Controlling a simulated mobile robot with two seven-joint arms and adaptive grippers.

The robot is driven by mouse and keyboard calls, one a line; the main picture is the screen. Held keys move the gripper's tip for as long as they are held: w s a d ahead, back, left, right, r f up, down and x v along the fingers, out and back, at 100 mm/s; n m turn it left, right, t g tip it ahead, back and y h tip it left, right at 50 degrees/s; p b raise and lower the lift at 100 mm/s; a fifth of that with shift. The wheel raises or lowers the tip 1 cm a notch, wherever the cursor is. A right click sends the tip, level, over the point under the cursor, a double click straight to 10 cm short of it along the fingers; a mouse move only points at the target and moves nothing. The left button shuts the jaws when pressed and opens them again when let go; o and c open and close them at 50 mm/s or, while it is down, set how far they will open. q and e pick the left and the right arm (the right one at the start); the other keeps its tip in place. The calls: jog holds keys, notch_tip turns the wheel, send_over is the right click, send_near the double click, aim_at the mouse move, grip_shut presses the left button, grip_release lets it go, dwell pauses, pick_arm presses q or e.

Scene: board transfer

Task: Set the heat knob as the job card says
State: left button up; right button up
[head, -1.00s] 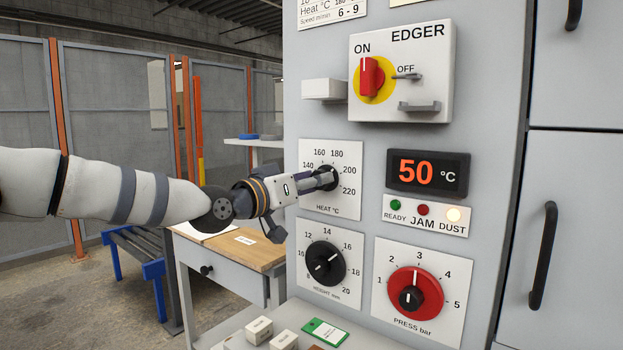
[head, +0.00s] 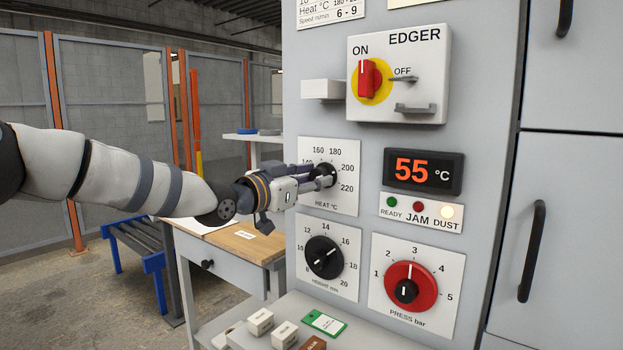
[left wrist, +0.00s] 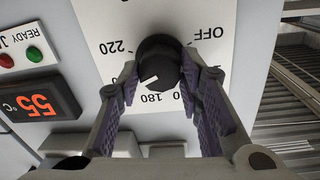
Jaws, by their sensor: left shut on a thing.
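The black heat knob (head: 324,170) is on the white heat dial plate (head: 318,205), partly hidden by my left gripper (head: 322,178). My left gripper is shut on the knob, with a finger on each side. In the left wrist view the knob (left wrist: 158,60) sits between the pads of the gripper (left wrist: 150,78). Its white mark points down-left there, beside 180 on the side towards 220; a finger hides the label there. The display (head: 424,171) reads 55 °C. A cut-off white card (head: 333,8) at the top has a heat line. My right gripper is not in view.
Below the heat dial are the height knob (head: 323,258) and the red press knob (head: 410,288). The red switch (head: 370,79) above points to ON. The dust lamp (head: 447,212) glows. A green card (head: 325,322) and small blocks lie on the shelf below. A wooden bench (head: 245,245) stands left.

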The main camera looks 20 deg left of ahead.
pick_arm(q)
jog(key=o, duration=1.2)
jog(key=v, duration=1.2)
